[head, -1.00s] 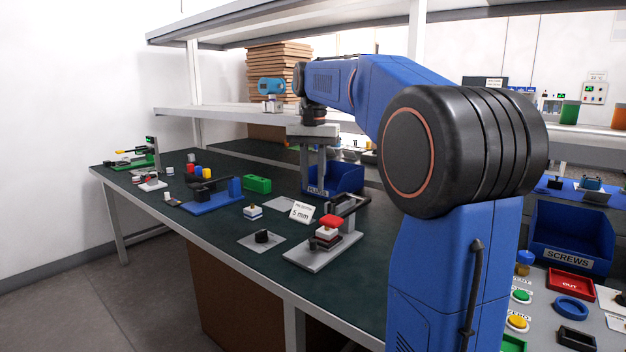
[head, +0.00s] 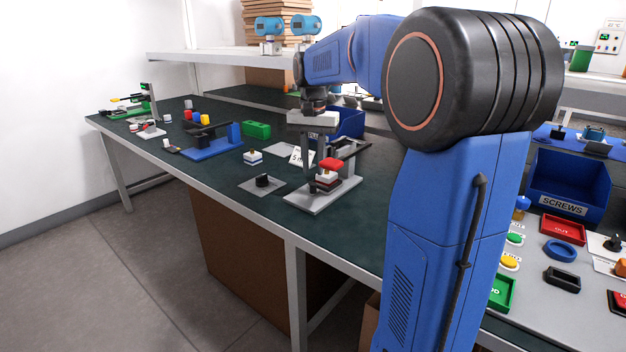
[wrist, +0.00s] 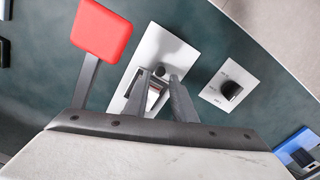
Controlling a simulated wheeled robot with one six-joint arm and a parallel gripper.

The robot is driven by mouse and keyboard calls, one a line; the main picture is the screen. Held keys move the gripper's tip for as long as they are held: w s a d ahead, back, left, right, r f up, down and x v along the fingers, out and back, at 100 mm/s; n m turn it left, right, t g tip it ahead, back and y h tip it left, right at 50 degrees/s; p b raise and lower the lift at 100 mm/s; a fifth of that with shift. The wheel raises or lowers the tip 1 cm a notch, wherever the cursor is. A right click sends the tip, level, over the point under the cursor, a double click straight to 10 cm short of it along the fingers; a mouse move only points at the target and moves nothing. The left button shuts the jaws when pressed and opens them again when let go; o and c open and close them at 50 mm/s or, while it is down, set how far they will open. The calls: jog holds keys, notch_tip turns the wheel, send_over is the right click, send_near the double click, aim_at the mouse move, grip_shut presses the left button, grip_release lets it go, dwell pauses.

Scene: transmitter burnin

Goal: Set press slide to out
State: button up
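The press (head: 322,199) stands on the green bench, with a pale base plate, a red-topped lever (head: 333,164) and a dark frame arm. In the wrist view, its base plate (wrist: 172,45) lies below my gripper, and the red lever pad (wrist: 101,30) is at upper left. A small black knob (wrist: 160,71) and a pale, dark-edged part (wrist: 153,97), perhaps the slide, show between my fingers. My gripper (wrist: 160,82) is open, pointing down over the press. In the head view my gripper (head: 308,175) is just left of the red top. Finger contact cannot be told.
A plate with a black dial (head: 262,181) lies left of the press. A white sign (head: 301,157) stands behind. A blue fixture (head: 213,147) and green block (head: 256,129) are farther left. The bench's front edge is clear.

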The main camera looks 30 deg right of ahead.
aim_at(313, 184)
jog(key=shift+f, duration=2.5)
jog(key=shift+c, duration=0.4)
grip_shut()
